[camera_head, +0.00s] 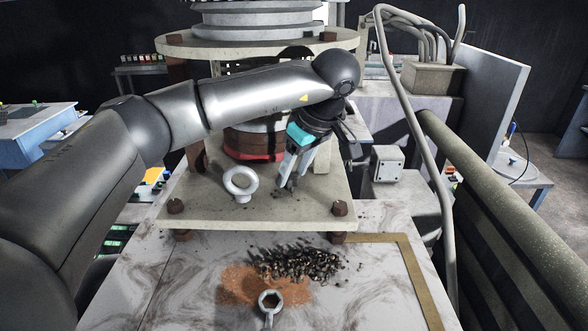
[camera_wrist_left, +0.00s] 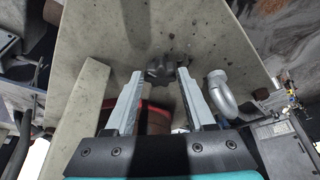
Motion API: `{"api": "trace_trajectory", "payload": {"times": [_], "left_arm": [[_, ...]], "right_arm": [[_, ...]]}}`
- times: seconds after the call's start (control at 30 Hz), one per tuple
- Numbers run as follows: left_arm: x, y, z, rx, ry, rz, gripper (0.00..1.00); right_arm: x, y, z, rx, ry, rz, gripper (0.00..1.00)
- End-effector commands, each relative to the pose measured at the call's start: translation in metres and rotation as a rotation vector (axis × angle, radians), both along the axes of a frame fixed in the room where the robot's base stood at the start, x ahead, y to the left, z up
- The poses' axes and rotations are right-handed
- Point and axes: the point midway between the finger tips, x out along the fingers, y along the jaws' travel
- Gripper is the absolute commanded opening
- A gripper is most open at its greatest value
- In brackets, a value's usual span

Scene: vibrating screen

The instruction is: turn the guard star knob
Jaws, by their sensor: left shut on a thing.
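The guard star knob (camera_wrist_left: 159,71) is a small dark lobed knob on the pale plate, seen between my left fingertips in the left wrist view. In the head view it is mostly hidden by the fingers. My left gripper (camera_wrist_left: 160,74) is shut on it, with one finger on each side. In the head view my left gripper (camera_head: 288,182) reaches down to the plate (camera_head: 215,212), right of the lifting eye. My right gripper is in neither view.
A grey lifting eye (camera_head: 240,184) stands on the plate close to the gripper. Rusty bolts (camera_head: 340,208) sit at the plate's corners. Dark grains (camera_head: 300,264) and a ring-ended tool (camera_head: 270,301) lie on the marbled top in front. A thick pipe (camera_head: 500,225) runs at right.

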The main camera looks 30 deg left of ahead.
Motion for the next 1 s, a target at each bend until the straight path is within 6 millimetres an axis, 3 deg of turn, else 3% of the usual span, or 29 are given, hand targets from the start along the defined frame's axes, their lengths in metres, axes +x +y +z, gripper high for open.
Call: {"api": "trace_trajectory", "payload": {"times": [0.27,1.0], "left_arm": [[0.001,0.0,0.001,0.001,0.001,0.077,0.0],[0.005,0.0,0.001,0.001,0.001,0.499,0.0]], "right_arm": [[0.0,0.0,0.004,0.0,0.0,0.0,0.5],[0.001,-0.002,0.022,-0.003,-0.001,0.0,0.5]]}}
